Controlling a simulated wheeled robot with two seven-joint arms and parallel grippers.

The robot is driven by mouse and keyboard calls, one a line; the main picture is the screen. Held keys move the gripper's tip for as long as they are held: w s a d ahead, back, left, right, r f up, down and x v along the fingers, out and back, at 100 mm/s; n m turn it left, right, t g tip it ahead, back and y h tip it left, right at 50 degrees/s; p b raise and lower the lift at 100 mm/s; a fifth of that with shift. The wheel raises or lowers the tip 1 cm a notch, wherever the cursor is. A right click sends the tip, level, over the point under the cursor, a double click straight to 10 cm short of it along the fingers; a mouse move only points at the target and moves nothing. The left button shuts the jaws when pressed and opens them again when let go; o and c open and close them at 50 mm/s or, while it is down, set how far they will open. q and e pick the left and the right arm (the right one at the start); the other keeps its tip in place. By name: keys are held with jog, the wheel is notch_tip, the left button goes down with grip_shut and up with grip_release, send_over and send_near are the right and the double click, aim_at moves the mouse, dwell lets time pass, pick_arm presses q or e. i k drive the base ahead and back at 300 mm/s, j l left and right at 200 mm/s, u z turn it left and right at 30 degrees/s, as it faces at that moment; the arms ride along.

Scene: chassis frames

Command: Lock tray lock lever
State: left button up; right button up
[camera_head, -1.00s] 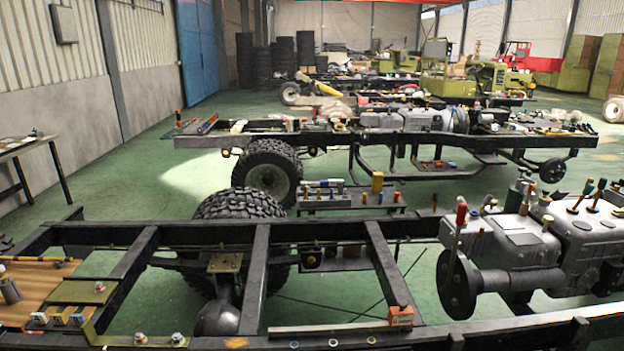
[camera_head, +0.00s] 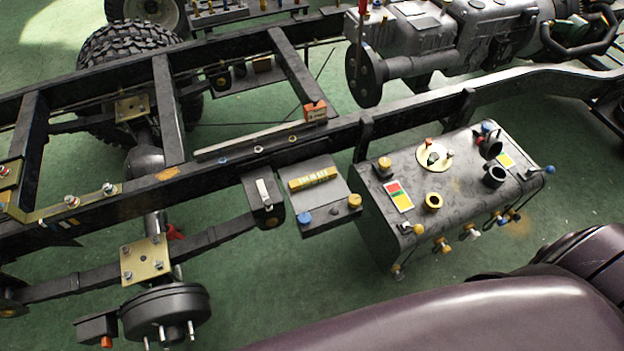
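A small dark box (camera_head: 265,210) with a pale upright lever (camera_head: 263,193) on its face hangs at the near side of the chassis rail. It looks like the lock lever, but I cannot tell for certain. A blue knob (camera_head: 304,218) and a yellow knob (camera_head: 354,201) sit at the tray's front edge. Neither of my grippers is in view.
A grey tank (camera_head: 450,190) with several caps and knobs stands right of the tray. The black chassis rail (camera_head: 222,185) runs behind. A brake drum (camera_head: 166,308) and a brass plate (camera_head: 143,261) lie at lower left. Green floor (camera_head: 270,290) shows in front.

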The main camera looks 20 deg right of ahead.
aim_at(334, 212)
jog(key=z, duration=0.85)
